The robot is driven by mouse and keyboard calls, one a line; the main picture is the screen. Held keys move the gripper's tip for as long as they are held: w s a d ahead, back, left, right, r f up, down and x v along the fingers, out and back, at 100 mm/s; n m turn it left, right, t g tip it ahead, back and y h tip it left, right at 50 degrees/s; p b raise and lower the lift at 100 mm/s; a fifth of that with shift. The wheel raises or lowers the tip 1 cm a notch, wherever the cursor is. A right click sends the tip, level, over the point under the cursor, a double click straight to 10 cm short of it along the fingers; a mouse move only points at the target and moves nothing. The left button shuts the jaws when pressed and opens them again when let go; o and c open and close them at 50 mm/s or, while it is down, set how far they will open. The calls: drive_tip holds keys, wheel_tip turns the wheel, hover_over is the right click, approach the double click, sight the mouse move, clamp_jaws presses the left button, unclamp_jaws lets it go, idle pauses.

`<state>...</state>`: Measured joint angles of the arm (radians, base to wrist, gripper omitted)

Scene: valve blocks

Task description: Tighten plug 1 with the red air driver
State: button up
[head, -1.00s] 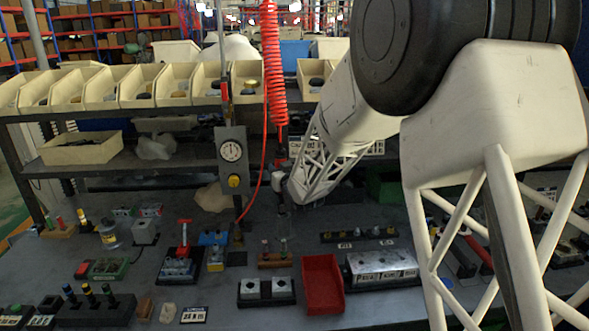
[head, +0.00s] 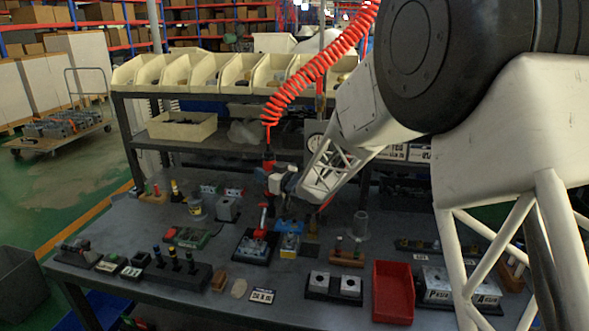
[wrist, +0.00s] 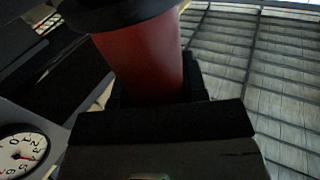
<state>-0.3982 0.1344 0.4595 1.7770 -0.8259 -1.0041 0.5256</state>
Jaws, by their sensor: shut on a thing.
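My gripper (head: 272,180) is shut on the red air driver (head: 268,163) and holds it upright above the bench. In the wrist view the driver's red body (wrist: 145,60) rises from between the dark jaws (wrist: 160,115). The driver hangs from a stretched red coiled hose (head: 325,55). Below it stands a valve block (head: 257,246) on a black base, with a red T-shaped part (head: 262,222) standing up from it. The driver's lower end appears apart from this part. Plug 1 cannot be singled out; any number is too small to read.
A blue-and-yellow block (head: 290,240) stands just right of the valve block. A gauge (wrist: 22,152) shows in the wrist view. Shelf bins (head: 205,70) line the back.

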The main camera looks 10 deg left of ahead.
drive_tip(key=s+a+n+g+y, duration=0.1)
drive_tip(key=s+a+g, duration=0.3)
drive_tip(key=a, duration=0.4)
drive_tip(key=shift+s+f+n, duration=0.25)
drive_tip(key=shift+s+n, duration=0.45)
drive_tip(key=shift+n, duration=0.1)
drive_tip(key=shift+f, duration=0.15)
